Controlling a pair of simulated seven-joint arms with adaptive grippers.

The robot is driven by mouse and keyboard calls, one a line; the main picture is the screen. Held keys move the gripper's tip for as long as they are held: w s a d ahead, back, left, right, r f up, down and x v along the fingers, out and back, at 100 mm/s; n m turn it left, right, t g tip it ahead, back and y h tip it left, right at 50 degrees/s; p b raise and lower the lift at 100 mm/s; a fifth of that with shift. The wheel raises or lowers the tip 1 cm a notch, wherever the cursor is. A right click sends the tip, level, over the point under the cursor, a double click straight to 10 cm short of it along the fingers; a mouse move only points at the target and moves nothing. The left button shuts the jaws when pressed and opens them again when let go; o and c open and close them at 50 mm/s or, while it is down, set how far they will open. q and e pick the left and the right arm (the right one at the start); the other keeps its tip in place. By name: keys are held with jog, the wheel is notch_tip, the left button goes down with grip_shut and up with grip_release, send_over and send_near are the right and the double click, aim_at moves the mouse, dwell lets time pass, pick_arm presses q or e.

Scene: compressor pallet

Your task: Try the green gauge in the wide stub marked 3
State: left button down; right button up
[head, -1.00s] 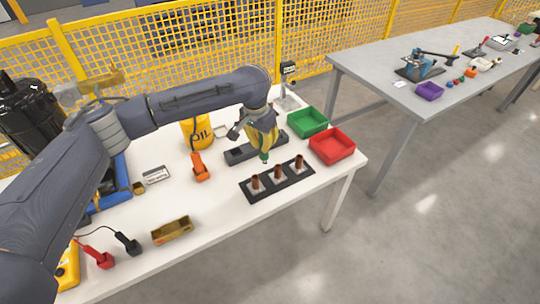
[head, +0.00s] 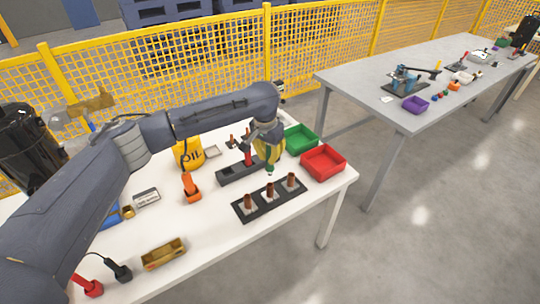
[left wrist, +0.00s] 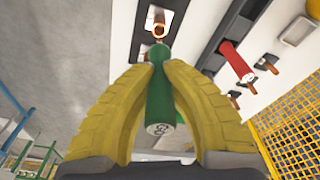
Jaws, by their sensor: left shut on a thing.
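My left gripper (head: 268,158) is shut on the green gauge (left wrist: 159,100), which shows between the yellow fingers in the left wrist view. In the head view only the gauge's green tip (head: 270,173) shows below the fingers, above and behind the stub rack. The black rack (head: 240,212) carries three upright copper stubs: left (head: 248,201), middle (head: 270,189) and right (head: 291,180). Their labels are too small to read. In the left wrist view an open copper stub (left wrist: 160,21) lies just beyond the gauge's far end; I cannot tell whether they touch. My right gripper is not in view.
A red gauge (left wrist: 235,60) stands in the dark holder (head: 230,177) behind the rack. Green (head: 301,141) and red (head: 323,164) bins are at right. An orange tool (head: 191,188) and a brass-coloured box (head: 163,254) are at left. White table around the rack's front is clear.

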aim_at(270, 170)
pick_arm(q)
jog(key=shift+f, duration=2.4)
jog(key=shift+s+f, duration=0.1)
jog(key=shift+f, duration=1.1)
dwell(1.2)
jog(key=shift+r, duration=0.1)
jog(key=shift+r, duration=2.1)
jog(key=shift+r, duration=2)
